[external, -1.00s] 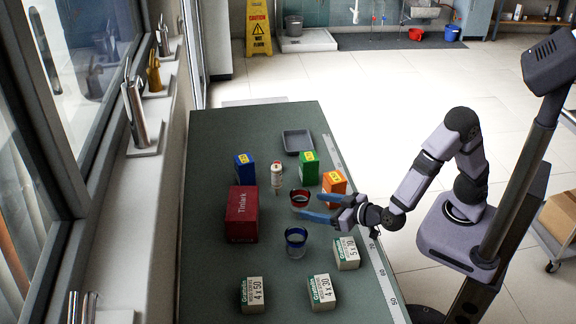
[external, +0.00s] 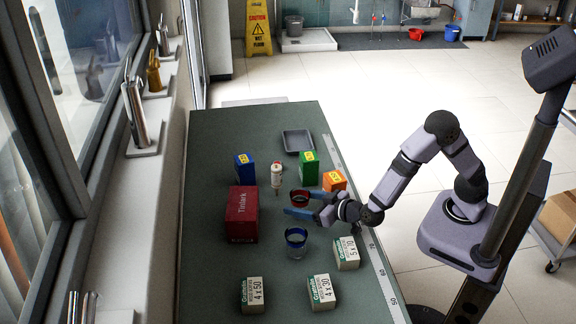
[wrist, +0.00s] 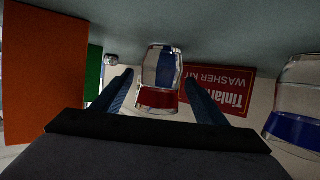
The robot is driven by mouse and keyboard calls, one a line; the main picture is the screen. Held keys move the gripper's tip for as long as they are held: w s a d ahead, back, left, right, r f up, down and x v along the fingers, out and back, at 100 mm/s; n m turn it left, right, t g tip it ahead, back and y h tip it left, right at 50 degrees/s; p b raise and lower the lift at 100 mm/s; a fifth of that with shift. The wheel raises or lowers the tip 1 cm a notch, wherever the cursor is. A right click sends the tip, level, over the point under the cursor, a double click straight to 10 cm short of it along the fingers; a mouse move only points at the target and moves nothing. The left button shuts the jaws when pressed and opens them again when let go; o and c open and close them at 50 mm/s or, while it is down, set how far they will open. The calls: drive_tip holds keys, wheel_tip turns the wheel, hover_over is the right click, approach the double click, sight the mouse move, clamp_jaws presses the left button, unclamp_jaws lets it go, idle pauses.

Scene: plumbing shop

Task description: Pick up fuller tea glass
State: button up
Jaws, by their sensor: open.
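A clear glass with a red band (external: 299,199) stands upright on the green table. In the wrist view, which is upside down, the red-banded glass (wrist: 160,72) shows between my two blue fingers. A clear glass with a blue band (external: 296,243) stands nearer the camera, apart from it; it is cut off at the right of the wrist view (wrist: 296,100). My gripper (external: 293,202) is open, low over the table, with its fingers on either side of the red-banded glass and no clear contact. I cannot tell how full each glass is.
Orange (external: 334,181), green (external: 309,168) and blue (external: 245,168) boxes and a small white bottle (external: 277,176) stand behind. Several screw boxes (external: 321,291) sit in front. A grey tray (external: 298,141) is at the back.

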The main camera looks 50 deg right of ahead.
drive_tip(key=shift+w+f, duration=0.1)
drive_tip(key=shift+w, duration=0.25)
drive_tip(key=c, duration=1.2)
drive_tip(key=shift+r, duration=0.25)
drive_tip(key=shift+r+p, duration=0.6)
drive_tip(key=shift+r, duration=4.15)
